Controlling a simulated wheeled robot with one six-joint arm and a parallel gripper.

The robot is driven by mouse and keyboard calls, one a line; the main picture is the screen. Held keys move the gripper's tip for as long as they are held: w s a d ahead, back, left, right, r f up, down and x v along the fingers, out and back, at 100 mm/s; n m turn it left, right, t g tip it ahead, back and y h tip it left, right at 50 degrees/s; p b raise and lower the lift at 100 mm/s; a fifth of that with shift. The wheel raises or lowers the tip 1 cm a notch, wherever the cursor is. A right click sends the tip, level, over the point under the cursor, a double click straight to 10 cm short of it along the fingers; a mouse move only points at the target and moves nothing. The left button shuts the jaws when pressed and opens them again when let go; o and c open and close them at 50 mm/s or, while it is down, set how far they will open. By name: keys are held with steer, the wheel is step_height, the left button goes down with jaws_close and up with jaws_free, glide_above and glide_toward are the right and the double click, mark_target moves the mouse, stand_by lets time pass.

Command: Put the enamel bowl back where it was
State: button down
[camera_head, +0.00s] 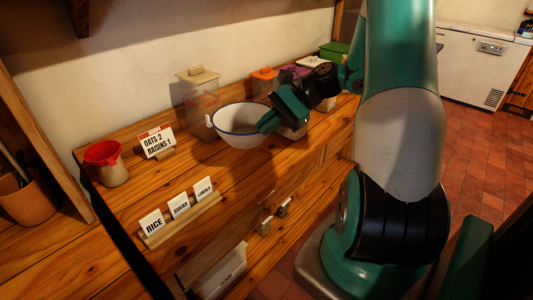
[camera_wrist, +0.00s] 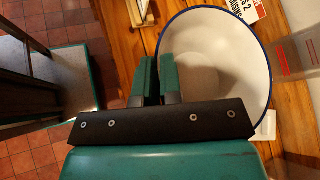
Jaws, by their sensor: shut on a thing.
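The enamel bowl (camera_head: 237,130) is white with a blue rim. In the head view it is over the middle of the pine shelf, in front of the clear canister. My gripper (camera_head: 268,122) is shut on the right side of its rim. In the wrist view the bowl (camera_wrist: 225,50) fills the upper right, and my green fingertips (camera_wrist: 158,72) close on its near left wall. The bowl seems to be a little above the wood, but its underside is hard to make out.
A clear canister (camera_head: 198,97) with a wooden lid stands behind the bowl. A card (camera_head: 157,141) reading "OATS 2 RAISINS 1" and a red-topped pot (camera_head: 106,163) are to the left. A rack of name cards (camera_head: 181,222) is at the front. Several lidded containers stand behind my arm.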

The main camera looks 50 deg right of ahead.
step_height(320, 180, down, 7)
steer(key=shift+f, duration=0.2)
stand_by(0.3)
steer(key=c, duration=1.3)
jaws_free()
steer(key=shift+o, duration=0.2)
steer(key=shift+s+d, duration=0.1)
steer(key=shift+d, duration=0.05)
